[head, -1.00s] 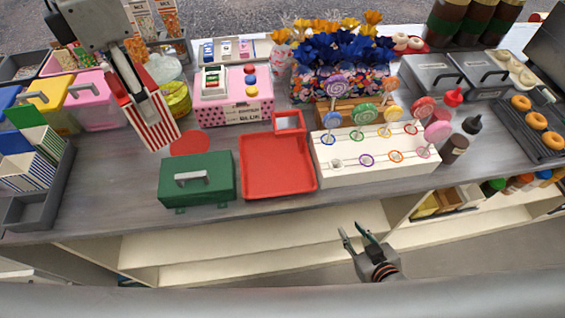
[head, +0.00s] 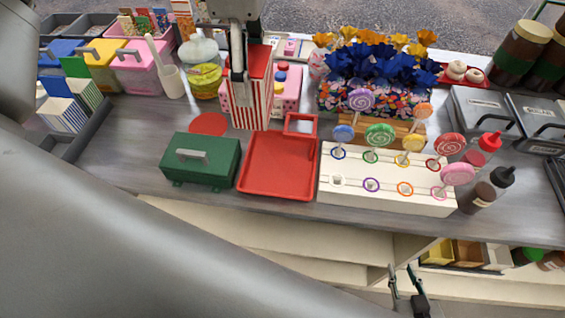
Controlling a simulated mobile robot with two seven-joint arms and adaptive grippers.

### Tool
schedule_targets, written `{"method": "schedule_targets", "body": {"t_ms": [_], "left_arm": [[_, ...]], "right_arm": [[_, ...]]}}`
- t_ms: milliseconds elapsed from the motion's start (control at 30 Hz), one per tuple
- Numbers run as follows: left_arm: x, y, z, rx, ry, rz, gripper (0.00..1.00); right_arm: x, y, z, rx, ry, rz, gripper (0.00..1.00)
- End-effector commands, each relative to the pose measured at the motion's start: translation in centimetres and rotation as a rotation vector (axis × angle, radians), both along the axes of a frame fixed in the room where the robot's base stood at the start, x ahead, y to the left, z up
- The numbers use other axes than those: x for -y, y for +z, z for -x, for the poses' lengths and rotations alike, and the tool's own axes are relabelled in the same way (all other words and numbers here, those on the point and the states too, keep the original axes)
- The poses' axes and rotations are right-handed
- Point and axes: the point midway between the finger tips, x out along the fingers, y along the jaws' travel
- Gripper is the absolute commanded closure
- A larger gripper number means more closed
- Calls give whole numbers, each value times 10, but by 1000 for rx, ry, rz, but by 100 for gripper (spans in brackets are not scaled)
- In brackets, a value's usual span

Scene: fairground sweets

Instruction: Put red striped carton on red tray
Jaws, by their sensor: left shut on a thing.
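The red and white striped carton (head: 248,112) is upright in my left gripper (head: 246,75), which comes down from the top and is shut on it. The carton is in front of the pink dotted box and just behind the red tray (head: 277,190); I cannot tell whether its base is clear of the counter. The red tray lies flat and empty, with a small square section at its back right. My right gripper (head: 407,288) is low at the front, below the counter edge, with its two fingers apart and nothing between them.
A green toolbox (head: 200,160) stands left of the tray, with a red disc (head: 208,124) behind it. A white lollipop stand (head: 388,181) is close on the tray's right. The pink box (head: 290,92) is behind the carton.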

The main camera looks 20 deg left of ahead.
Motion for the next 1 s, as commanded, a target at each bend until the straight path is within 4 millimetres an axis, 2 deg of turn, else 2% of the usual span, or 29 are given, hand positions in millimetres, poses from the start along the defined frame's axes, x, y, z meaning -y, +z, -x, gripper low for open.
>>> {"method": "schedule_targets", "body": {"t_ms": [167,267,700,833,1000], "left_arm": [[0,-8,1,-1,-13,-1,59],[0,-27,2,-5,-14,-1,59],[0,-132,2,-5,-13,-1,59],[0,-152,2,-3,-12,0,59],[0,-163,1,-1,-12,0,59]], "right_arm": [[-2,0,0,0,2,-1,72],[-2,-1,0,0,2,-3,72],[-3,-2,1,-4,1,-3,72],[-2,-2,1,-5,0,-3,72],[-2,-1,1,-5,0,-3,72]]}}
